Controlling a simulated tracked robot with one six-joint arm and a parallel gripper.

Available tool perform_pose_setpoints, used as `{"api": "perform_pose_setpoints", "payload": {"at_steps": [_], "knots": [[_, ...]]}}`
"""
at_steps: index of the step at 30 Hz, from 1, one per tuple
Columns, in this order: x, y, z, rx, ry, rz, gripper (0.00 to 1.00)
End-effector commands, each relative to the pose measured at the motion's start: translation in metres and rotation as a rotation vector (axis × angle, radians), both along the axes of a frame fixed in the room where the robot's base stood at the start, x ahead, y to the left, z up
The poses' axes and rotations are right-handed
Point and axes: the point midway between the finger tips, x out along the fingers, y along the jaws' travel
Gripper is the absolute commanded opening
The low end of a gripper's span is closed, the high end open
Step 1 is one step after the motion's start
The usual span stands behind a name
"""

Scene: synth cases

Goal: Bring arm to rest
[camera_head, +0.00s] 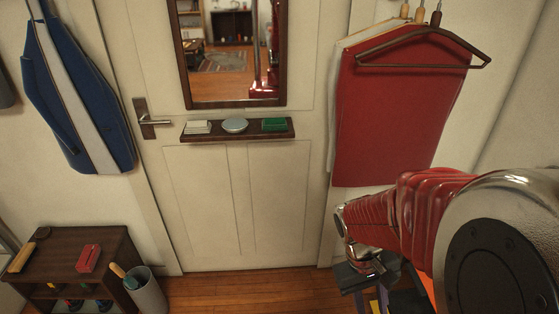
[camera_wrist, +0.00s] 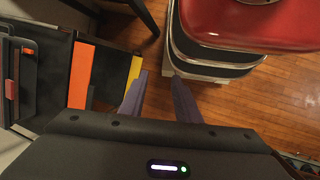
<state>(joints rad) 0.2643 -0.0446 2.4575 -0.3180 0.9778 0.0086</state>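My red arm (camera_head: 405,215) reaches in from the right of the head view and bends down toward the floor. My gripper (camera_wrist: 160,76) points down in the wrist view, its two purple-grey fingers spread apart. Only wooden floor shows between the fingers, and nothing is held. In the head view my wrist is at the lower right, and the fingers are mostly hidden there. My own red body and track fill the top right of the wrist view, close to the right finger.
Dark furniture or cases with an orange strip (camera_wrist: 81,75) and a yellow strip (camera_wrist: 133,72) lie left of the fingers. A red garment (camera_head: 395,110) hangs above my wrist. A door with a small shelf (camera_head: 205,136) stands ahead. A low cabinet (camera_head: 60,255) and bin (camera_head: 147,293) stand lower left.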

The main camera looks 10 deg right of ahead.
Motion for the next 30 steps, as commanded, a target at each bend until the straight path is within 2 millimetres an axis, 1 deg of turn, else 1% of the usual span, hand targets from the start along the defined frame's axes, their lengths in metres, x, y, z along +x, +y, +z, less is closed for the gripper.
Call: {"api": "perform_pose_setpoints", "payload": {"at_steps": [1, 6, 15, 21, 30], "knots": [[0.006, 0.007, 0.007, 0.008, -0.044, -0.004, 0.3], [0.022, 0.031, 0.03, 0.044, -0.178, -0.02, 0.3], [0.043, 0.071, 0.075, 0.111, -0.402, -0.025, 0.3], [0.047, 0.095, 0.108, 0.152, -0.533, -0.009, 0.3], [0.042, 0.12, 0.157, 0.178, -0.705, 0.063, 0.3]]}}
